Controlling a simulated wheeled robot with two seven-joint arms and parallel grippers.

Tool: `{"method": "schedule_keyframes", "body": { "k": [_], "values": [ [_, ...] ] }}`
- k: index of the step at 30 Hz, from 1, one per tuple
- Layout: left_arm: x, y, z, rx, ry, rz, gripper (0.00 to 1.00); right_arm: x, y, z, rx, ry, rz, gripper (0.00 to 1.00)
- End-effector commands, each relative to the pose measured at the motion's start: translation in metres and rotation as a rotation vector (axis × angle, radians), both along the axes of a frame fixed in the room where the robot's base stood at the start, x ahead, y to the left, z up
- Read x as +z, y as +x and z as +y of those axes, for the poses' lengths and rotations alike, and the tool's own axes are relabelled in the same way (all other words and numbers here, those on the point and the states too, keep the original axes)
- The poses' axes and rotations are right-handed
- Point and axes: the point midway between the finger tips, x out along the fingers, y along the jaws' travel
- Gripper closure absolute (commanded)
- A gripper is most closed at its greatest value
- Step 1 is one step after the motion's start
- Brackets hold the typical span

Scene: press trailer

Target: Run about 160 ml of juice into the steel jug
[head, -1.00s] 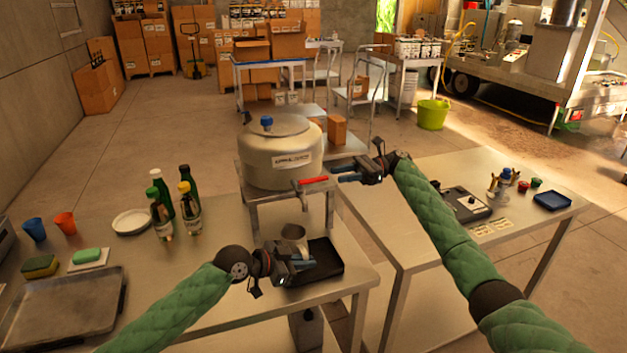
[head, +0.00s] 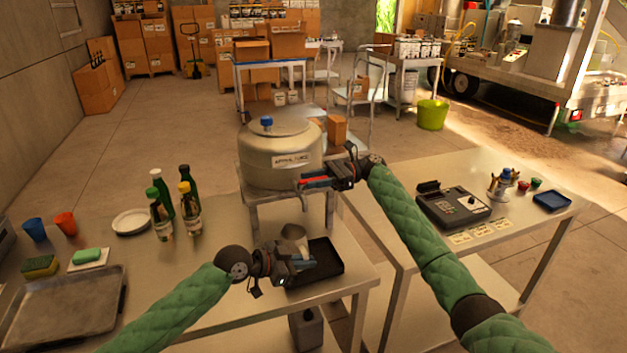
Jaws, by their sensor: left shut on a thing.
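The steel jug (head: 293,232) is small and partly hidden behind my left gripper (head: 294,254), which is shut on it at the black tray (head: 332,258). Whether the jug touches the tray, and what is inside it, I cannot see. The large steel juice tank (head: 270,172) stands on a metal stand behind the jug. Its red tap lever (head: 308,182) points out at the right front. My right gripper (head: 322,181) is at this lever, its fingers overlapping it in the picture. Whether they grip it is unclear. No stream of juice is visible.
Several bottles (head: 190,212) and a white plate (head: 131,222) stand on the left of the near table. A metal tray (head: 65,305) lies at the front left. The right table holds a black device (head: 453,206) and a blue tray (head: 552,200).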

Motion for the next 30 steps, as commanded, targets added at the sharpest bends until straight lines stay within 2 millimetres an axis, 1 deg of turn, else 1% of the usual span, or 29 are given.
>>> {"method": "schedule_keyframes", "body": {
  "k": [1,5,6,14,19,23,30],
  "values": [
    [0.001,0.0,0.0,0.0,-0.001,0.0,1.0,0.0,0.0,0.0,0.0,0.0,0.0,0.72],
    [0.001,0.0,0.0,0.0,-0.001,-0.001,1.0,0.0,0.0,0.0,0.0,0.0,0.0,0.97],
    [0.001,0.0,0.0,0.0,-0.001,-0.001,1.0,0.0,0.0,0.0,0.0,0.0,0.0,1.0],
    [0.001,0.0,0.0,0.0,-0.001,-0.001,1.0,0.0,0.0,-0.001,-0.007,0.0,0.0,1.0],
    [0.001,0.0,0.0,0.0,-0.001,-0.001,1.0,0.0,-0.002,-0.002,-0.048,-0.002,-0.001,1.0],
    [0.001,0.0,0.0,0.0,-0.001,-0.001,1.0,-0.001,-0.005,-0.002,-0.114,-0.002,-0.002,1.0],
    [0.001,0.0,0.0,0.0,-0.001,-0.001,1.0,-0.001,-0.013,-0.003,-0.31,-0.002,-0.001,1.0]
  ]
}}
